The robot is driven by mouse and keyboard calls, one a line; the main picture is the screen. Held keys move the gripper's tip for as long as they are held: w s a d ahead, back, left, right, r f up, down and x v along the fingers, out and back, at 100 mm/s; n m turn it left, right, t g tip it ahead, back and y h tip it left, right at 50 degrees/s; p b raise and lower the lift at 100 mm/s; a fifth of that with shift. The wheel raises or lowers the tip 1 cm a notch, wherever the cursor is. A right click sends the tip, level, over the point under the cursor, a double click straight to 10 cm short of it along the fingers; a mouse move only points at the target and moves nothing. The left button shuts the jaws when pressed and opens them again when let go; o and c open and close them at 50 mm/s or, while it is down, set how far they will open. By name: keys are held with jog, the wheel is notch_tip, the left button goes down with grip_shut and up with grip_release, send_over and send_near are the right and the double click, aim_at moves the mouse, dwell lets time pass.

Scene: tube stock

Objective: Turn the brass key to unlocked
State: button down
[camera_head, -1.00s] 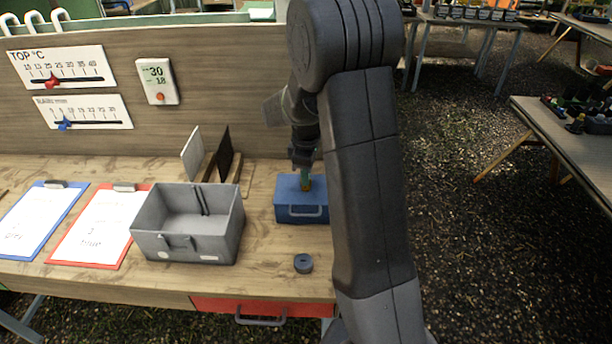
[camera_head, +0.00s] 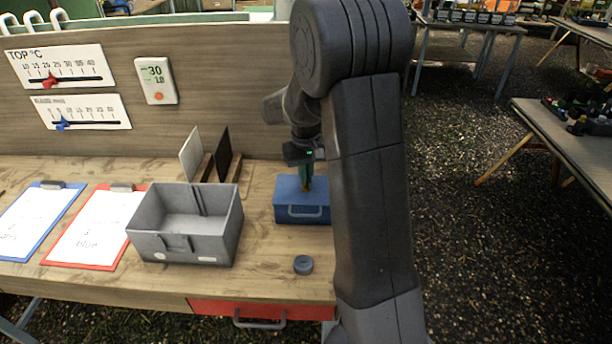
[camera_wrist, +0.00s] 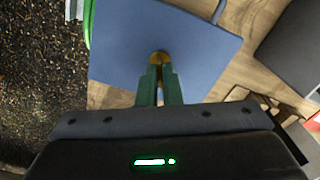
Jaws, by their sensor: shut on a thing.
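The blue box (camera_head: 290,206) with a grey front handle stands on the wooden bench. It fills the middle of the wrist view (camera_wrist: 205,45). The brass key (camera_wrist: 160,57) stands at the top of the box, and only its yellow end shows past my fingers. My gripper (camera_wrist: 159,72) has green fingers and is shut on the key from above. In the head view my gripper (camera_head: 306,177) is over the box top, partly hidden by my own arm. I cannot tell the key's turn angle.
A grey open bin (camera_head: 196,246) stands left of the box. A small dark ring (camera_head: 303,264) lies in front of it. Black and white upright panels (camera_head: 222,152) stand behind the bin. A red drawer (camera_head: 215,306) is under the bench edge. Clipboards lie at left.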

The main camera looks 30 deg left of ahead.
jog(key=m, duration=0.4)
jog(key=shift+m, duration=0.4)
dwell(0.4)
jog(key=c, duration=1.6)
grip_release()
notch_tip(320, 180, up, 14)
jog(key=b, duration=0.1)
jog(key=shift+f, duration=0.15)
